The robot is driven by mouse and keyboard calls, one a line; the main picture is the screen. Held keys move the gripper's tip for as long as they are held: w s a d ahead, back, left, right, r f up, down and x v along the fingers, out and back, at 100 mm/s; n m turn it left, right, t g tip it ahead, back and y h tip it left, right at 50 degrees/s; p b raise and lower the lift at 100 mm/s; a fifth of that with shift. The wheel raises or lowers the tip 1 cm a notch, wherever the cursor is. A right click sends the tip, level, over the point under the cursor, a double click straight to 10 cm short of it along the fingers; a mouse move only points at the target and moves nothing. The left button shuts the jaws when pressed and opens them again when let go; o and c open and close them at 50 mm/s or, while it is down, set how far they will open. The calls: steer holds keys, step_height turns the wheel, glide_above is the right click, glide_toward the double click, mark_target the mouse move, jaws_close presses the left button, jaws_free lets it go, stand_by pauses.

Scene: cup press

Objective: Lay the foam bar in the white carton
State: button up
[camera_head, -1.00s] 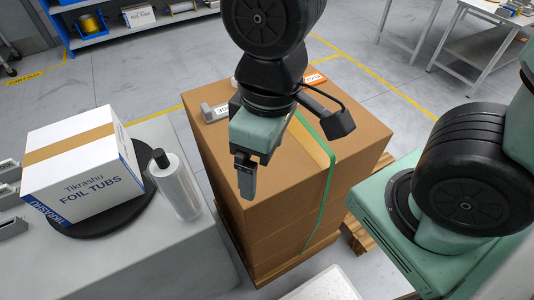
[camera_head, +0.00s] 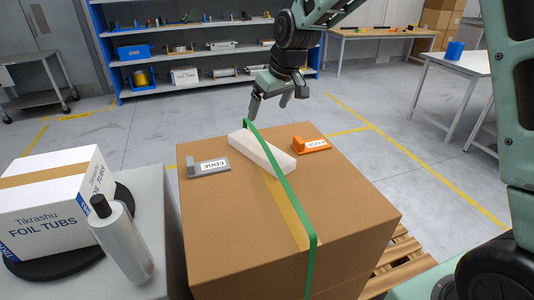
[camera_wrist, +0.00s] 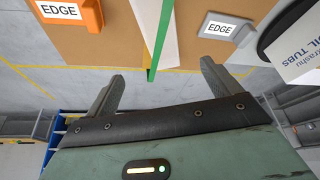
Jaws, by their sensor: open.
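The foam bar appears to be the white bar (camera_head: 256,149) on top of the big brown box, beside a green strap (camera_head: 285,193) that runs along and partly across it.
The brown box (camera_head: 235,225) stands on a wooden pallet (camera_head: 400,260). A grey EDGE piece (camera_head: 209,168) and an orange EDGE piece (camera_head: 311,145) lie on it either side of the bar. A silver bottle (camera_head: 123,245) stands by the carton. Shelves (camera_head: 200,55) are behind.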

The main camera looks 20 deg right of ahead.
mark_target(256, 144)
steer(key=p+x, duration=0.3)
steer(key=x, duration=1.3)
steer(key=shift+s+f, duration=0.1)
steer(key=c, duration=1.1)
